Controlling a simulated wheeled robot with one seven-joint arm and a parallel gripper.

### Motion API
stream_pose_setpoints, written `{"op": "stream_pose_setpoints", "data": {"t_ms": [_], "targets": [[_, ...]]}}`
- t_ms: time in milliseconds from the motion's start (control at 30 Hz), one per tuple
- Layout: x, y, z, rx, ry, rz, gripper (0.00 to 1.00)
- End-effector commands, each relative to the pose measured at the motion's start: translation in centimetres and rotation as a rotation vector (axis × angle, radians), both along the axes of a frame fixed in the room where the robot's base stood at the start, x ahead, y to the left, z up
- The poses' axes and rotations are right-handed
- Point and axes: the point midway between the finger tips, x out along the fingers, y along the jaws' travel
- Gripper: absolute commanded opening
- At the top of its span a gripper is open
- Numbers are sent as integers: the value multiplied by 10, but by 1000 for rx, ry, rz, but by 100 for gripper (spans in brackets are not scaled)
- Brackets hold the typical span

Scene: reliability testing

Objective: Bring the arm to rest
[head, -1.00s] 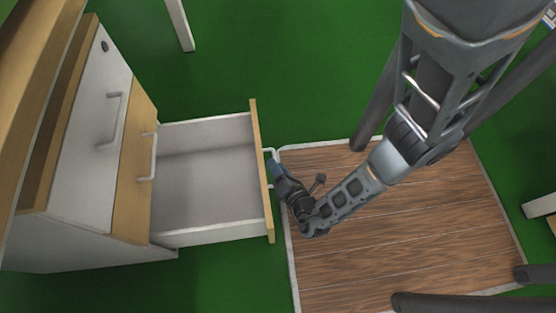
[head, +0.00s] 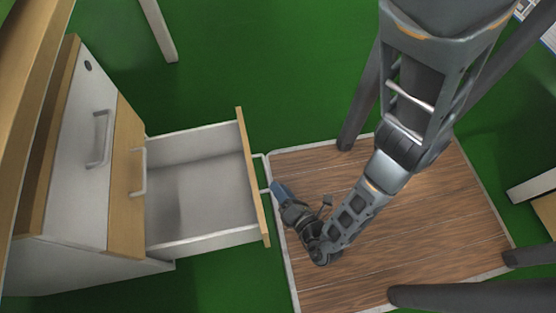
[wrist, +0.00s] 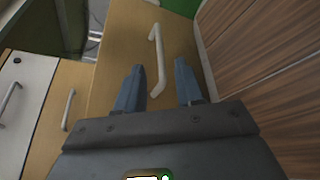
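My gripper (head: 279,190) is at the end of my arm, just right of the open drawer's front in the head view. The open drawer (head: 200,190) is pulled out of the cabinet and looks empty. In the head view the handle (head: 262,172) is close to the gripper.
The white and wood cabinet (head: 75,170) stands at the left, with other handled fronts shut. A wood-look board (head: 420,235) with a pale edge lies under my arm. Green floor (head: 270,60) is clear behind the drawer. Furniture stands at the right edge (head: 535,190).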

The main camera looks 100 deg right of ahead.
Motion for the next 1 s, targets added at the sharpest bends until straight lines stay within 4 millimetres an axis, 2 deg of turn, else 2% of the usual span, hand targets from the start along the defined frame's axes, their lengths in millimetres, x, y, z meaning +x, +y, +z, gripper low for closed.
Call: {"op": "stream_pose_setpoints", "data": {"t_ms": [333, 467, 600, 733, 867, 967, 1000], "targets": [[-1, 0, 0, 4, 2, -2, 37], [-13, 0, -7, 80, 25, -31, 37], [-41, 10, -23, 318, 68, -103, 37], [-61, 38, -26, 652, 52, -167, 37], [-57, 72, -1, 972, -52, -180, 37], [-39, 95, 41, 1192, -189, -153, 37], [-29, 102, 63, 1271, -256, -134, 37]]}}
